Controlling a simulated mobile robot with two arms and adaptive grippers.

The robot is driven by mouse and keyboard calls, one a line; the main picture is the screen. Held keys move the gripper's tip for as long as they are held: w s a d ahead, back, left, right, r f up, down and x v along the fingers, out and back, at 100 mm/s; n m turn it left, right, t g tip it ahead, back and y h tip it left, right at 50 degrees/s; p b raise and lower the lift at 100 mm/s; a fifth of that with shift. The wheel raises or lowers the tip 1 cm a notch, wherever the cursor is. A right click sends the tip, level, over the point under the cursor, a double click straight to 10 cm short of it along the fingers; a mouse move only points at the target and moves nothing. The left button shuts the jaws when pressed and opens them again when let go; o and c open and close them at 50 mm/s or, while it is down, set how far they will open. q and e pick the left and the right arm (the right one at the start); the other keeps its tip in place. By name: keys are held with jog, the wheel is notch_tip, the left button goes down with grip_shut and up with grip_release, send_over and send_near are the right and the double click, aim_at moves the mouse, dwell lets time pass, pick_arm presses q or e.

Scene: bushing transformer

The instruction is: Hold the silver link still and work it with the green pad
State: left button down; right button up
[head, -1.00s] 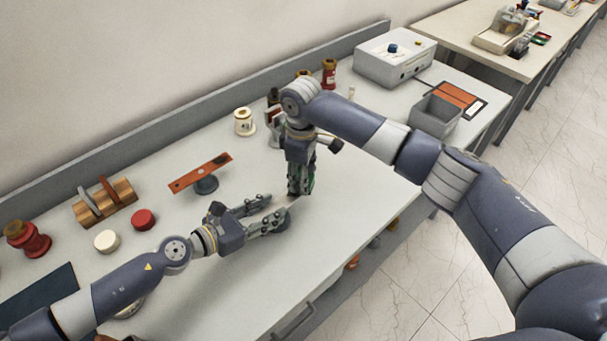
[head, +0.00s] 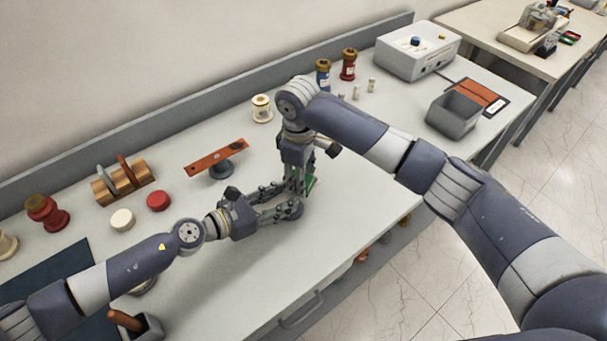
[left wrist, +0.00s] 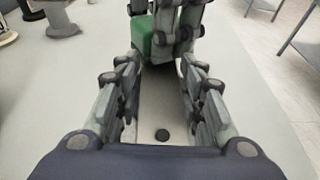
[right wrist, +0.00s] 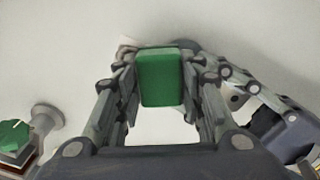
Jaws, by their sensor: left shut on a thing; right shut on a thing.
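My left gripper (head: 290,200) is low over the table and shut on the silver link, a flat pale metal strip with a dark round hole (left wrist: 162,134). In the head view its fingers mostly hide the link. My right gripper (head: 302,186) points down from above, shut on the green pad (right wrist: 160,77), a small rounded green block. The pad also shows in the left wrist view (left wrist: 143,45), at the far end of my left fingers, over the link. I cannot tell whether pad and link touch.
A copper-coloured bar (head: 208,160) on a round stand is behind my left gripper. A red puck (head: 158,200), a cream puck (head: 122,220) and a wooden rack (head: 106,190) are further left. A grey bin (head: 454,114) is at right.

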jog(key=shift+w+d, duration=0.6)
jog(key=shift+d, duration=0.25)
jog(key=shift+w+d, duration=0.55)
jog(key=shift+d, duration=0.25)
jog(key=shift+w+d, duration=0.6)
jog(key=shift+d, duration=0.25)
jog(key=shift+f, duration=0.1)
notch_tip(320, 180, up, 6)
jog(key=shift+r, duration=0.2)
notch_tip(320, 180, up, 3)
jog(key=shift+f, duration=0.1)
jog(key=shift+f, duration=0.1)
notch_tip(320, 180, down, 7)
dwell(0.5)
